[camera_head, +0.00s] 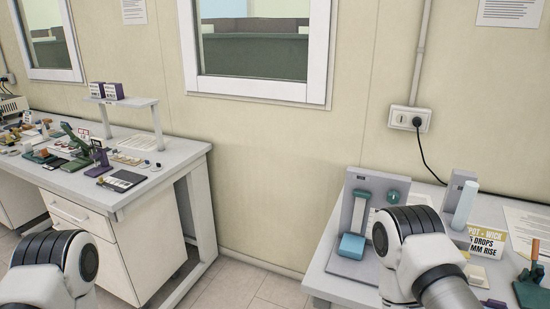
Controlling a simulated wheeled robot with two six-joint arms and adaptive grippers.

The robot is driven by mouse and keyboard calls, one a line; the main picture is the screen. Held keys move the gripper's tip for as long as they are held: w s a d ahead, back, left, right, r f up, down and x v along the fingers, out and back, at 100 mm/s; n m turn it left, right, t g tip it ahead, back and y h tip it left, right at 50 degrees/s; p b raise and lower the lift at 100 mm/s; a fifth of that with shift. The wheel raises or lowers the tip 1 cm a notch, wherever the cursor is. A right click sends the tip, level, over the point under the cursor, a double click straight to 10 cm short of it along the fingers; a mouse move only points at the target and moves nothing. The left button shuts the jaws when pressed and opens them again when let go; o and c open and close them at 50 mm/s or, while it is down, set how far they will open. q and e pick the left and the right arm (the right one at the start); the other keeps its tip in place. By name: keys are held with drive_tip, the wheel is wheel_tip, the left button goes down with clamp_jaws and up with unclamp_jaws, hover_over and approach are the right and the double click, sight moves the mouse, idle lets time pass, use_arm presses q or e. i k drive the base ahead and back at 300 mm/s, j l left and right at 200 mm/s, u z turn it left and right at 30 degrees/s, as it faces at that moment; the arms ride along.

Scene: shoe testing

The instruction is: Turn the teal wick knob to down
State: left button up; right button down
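A small teal knob (393,196) sits on the face of a grey test stand (375,182) on the right table. Its pointing direction is too small to read. A light blue block (352,246) stands on the stand's base, left of my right arm. My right arm's white and black links cover part of the stand's lower right. My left arm's links show at the lower left, far from the knob. Neither gripper shows in the head view.
A light blue cylinder (465,204) stands in a grey holder right of the stand. A yellow and white wick sign (486,240) is beside it. A green block with an orange-handled tool (531,289) is at the right edge. A cluttered desk (180,162) is at left; floor lies between.

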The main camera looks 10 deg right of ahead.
sight(393, 198)
drive_tip(key=z, duration=1.05)
